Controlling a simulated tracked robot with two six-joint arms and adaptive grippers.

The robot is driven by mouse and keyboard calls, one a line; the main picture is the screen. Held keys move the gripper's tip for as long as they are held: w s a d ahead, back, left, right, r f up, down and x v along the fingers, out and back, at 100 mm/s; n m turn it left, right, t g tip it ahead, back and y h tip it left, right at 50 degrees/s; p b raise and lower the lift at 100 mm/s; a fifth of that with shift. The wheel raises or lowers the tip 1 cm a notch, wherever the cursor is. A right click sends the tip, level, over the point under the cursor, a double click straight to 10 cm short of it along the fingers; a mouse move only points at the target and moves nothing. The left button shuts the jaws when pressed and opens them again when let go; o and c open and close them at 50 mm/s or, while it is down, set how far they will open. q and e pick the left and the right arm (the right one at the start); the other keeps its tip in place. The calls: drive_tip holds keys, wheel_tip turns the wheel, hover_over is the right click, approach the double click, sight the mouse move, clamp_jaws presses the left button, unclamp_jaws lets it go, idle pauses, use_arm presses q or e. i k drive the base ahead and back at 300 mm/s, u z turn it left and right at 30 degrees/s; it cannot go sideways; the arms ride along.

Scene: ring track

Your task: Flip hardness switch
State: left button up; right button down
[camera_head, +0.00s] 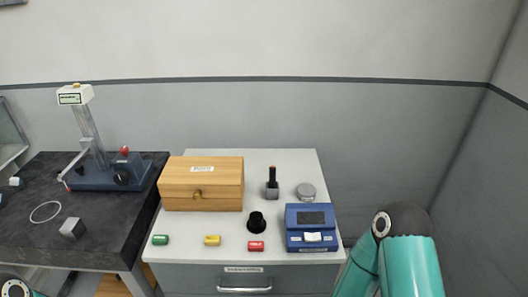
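No part is clearly marked as the hardness switch at this size. A tester (85,118) with a slanted column stands on the dark bench at left. Its white head (76,95) has a small green display, and its blue base (95,178) carries a black knob (122,178). A red knob (124,150) shows at the base's back. A blue box instrument (310,218) with a dark panel and a white part at its front sits on the white cabinet at right. I cannot tell the switch's state. Both my grippers are out of view; only arm parts show at the bottom edge.
The white cabinet (285,165) also holds a wooden box (202,184), a black-handled block (272,188), a grey disc (306,190), a black knob-shaped piece (256,220) and green, yellow and red small blocks. A ring (33,218) and grey block (73,228) lie on the dark bench.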

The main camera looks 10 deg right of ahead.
sight(316, 236)
drive_tip(key=z, duration=0.5)
drive_tip(key=k, duration=1.25)
drive_tip(key=u, duration=0.55)
drive_tip(key=i, duration=1)
drive_tip(key=z, duration=0.05)
